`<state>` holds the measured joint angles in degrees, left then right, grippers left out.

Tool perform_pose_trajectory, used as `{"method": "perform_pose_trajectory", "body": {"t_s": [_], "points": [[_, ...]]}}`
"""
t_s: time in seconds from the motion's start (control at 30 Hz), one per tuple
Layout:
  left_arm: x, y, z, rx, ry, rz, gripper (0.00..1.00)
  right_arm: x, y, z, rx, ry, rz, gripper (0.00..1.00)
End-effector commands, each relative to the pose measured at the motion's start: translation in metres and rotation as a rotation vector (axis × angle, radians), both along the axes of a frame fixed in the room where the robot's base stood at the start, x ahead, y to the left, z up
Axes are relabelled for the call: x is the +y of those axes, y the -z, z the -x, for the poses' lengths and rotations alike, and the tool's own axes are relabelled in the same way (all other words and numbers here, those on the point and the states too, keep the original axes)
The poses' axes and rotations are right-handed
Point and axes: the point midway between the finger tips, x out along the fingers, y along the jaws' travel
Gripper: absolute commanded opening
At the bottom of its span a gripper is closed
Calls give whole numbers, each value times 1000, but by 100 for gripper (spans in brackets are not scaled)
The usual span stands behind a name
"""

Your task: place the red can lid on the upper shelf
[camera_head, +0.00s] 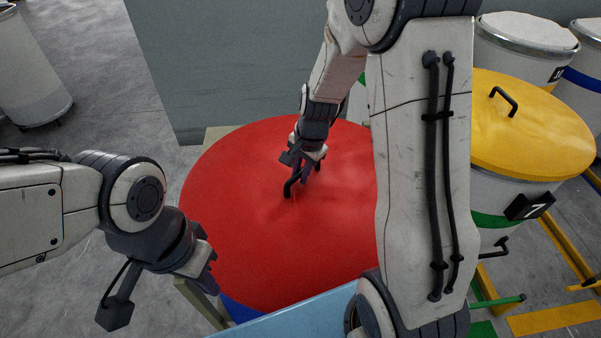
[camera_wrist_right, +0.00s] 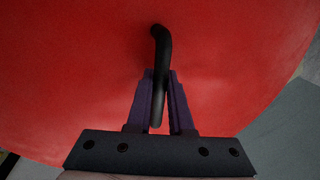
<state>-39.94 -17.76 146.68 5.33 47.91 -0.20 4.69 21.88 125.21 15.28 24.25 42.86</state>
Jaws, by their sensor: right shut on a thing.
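The red can lid (camera_head: 260,240) is a large round disc in the middle of the head view, lying about level. It also fills most of the right wrist view (camera_wrist_right: 80,80). My right gripper (camera_head: 302,178) is over the lid's middle, shut on its black handle (camera_head: 290,188). In the right wrist view the handle (camera_wrist_right: 160,50) runs between the two purple fingers. My left gripper (camera_head: 210,272) is beside the lid's left edge and holds nothing that I can see; its jaw gap is unclear. My right arm hides the lid's right side. I cannot make out the upper shelf.
A grey panel (camera_head: 220,60) rises behind the red lid. A light blue surface (camera_head: 300,322) lies in front. Grey floor (camera_head: 110,90) is open at the left.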

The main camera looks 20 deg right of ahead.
Motion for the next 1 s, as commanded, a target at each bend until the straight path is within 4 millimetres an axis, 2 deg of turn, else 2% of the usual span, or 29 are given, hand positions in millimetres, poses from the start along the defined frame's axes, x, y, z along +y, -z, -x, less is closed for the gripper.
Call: {"method": "perform_pose_trajectory", "body": {"t_s": [0.4, 0.43, 0.47, 0.5, 0.8, 0.97, 1.0], "points": [[0, 6, 0, 0, -1, 0, 0, 0, 9, -1, -2, 0, 0, 0], [0, 6, 0, 0, -1, 0, 0, 0, 9, 0, 0, 0, 0, 31], [0, 6, 0, 0, -1, 0, 0, 0, 9, 0, 0, 0, 0, 42], [0, 6, 0, 0, -1, 0, 0, 0, 9, 0, 0, 0, 0, 49], [0, 5, 0, 0, -1, 0, 0, 0, 8, 0, 0, 0, 0, 49], [0, -8, 0, 0, 0, 0, 0, 0, -9, 0, -1, 0, 0, 49], [0, -1, 0, -1, 0, 1, 0, -1, -12, 0, -6, 1, 0, 49]]}}
